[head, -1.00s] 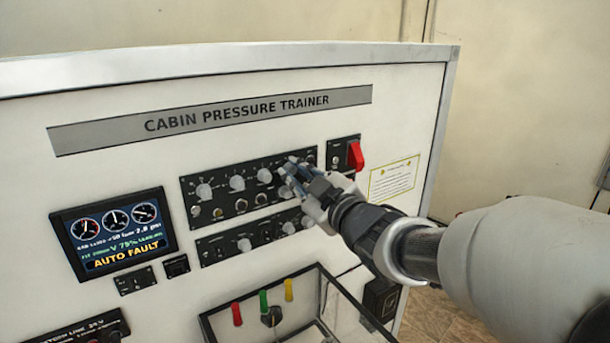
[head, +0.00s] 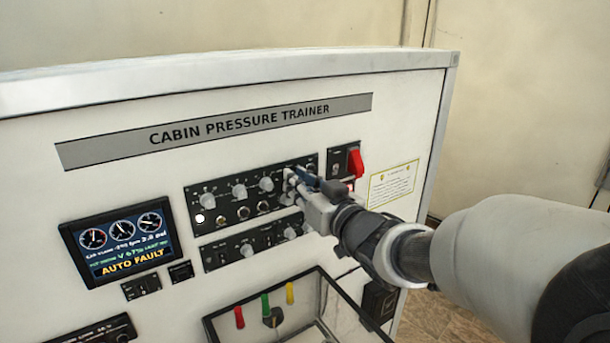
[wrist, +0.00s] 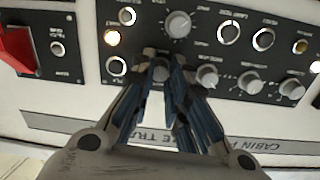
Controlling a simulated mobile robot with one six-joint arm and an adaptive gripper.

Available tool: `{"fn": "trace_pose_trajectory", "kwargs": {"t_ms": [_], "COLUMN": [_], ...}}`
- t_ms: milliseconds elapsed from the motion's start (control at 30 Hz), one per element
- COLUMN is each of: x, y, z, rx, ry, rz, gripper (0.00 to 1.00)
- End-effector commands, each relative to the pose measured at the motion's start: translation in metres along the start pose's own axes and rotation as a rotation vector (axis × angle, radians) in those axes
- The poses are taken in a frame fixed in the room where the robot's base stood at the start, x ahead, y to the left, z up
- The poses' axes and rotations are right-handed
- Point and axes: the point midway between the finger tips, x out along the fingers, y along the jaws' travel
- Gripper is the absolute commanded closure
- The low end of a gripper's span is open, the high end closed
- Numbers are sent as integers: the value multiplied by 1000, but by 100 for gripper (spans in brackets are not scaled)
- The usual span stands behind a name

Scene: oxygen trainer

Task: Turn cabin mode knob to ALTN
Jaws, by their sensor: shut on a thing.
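A knob (wrist: 160,72) at the end of the upper row sits between my fingertips, mostly hidden by them. I take it to be the cabin mode knob; its label and pointer cannot be read. My gripper (wrist: 160,66) is shut on it. In the head view, my gripper (head: 291,180) is at the right end of the black upper control panel (head: 228,210), covering that knob. The wrist view shows the panel upside down.
Neighbouring knobs (wrist: 207,76) stand close beside my fingers, with a larger knob (wrist: 178,24) just beyond. A red guarded switch (head: 355,163) is to the right. The screen (head: 122,238) reads AUTO FAULT. An open-topped case (head: 215,325) juts out below.

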Motion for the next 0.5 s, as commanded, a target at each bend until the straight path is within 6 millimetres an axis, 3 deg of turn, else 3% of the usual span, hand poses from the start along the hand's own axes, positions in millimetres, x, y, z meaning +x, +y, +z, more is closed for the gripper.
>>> {"fn": "trace_pose_trajectory", "kwargs": {"t_ms": [500], "x": [0], "y": [0], "z": [0], "rx": [94], "ry": [-3], "rz": [-2], "gripper": [100]}}
